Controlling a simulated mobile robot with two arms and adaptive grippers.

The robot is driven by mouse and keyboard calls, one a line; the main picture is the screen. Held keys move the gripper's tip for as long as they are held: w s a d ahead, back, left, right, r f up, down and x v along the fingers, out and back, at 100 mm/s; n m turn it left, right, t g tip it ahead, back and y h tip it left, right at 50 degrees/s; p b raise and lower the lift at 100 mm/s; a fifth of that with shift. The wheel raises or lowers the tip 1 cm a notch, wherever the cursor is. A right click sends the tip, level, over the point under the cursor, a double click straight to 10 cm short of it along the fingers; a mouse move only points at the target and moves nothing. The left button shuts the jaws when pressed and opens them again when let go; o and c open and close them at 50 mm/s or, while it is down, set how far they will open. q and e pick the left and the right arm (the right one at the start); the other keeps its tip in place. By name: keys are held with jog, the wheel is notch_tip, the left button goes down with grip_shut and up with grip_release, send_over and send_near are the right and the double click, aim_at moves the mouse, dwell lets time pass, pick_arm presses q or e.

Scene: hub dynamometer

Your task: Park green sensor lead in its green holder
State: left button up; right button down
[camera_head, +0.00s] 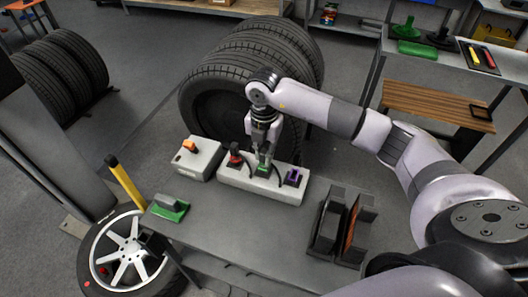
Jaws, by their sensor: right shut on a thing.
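My right gripper (264,157) points down over the white strip block (235,180) on the grey table. It is shut on a small green piece (263,170), which looks like the green sensor lead. The green piece is at the top of the block, between a red plug and a purple plug; I cannot tell whether it is seated or just lifted. A green base with a grey upright block (170,208), possibly the green holder, stands at the table's left edge. My left gripper does not show.
A light grey box with an orange plug (189,147) stands left of the strip. Dark upright racks (341,222) stand at the right. Large tires (225,100) are behind the table, and a wheel (124,252) is at the lower left. The table's middle front is clear.

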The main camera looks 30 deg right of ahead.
jog(key=shift+f, duration=0.5)
jog(key=shift+r, duration=0.1)
jog(key=c, duration=1.5)
grip_release()
jog(key=shift+o, duration=0.2)
jog(key=shift+r, duration=0.1)
notch_tip(320, 180, up, 12)
jog(key=shift+f, duration=0.2)
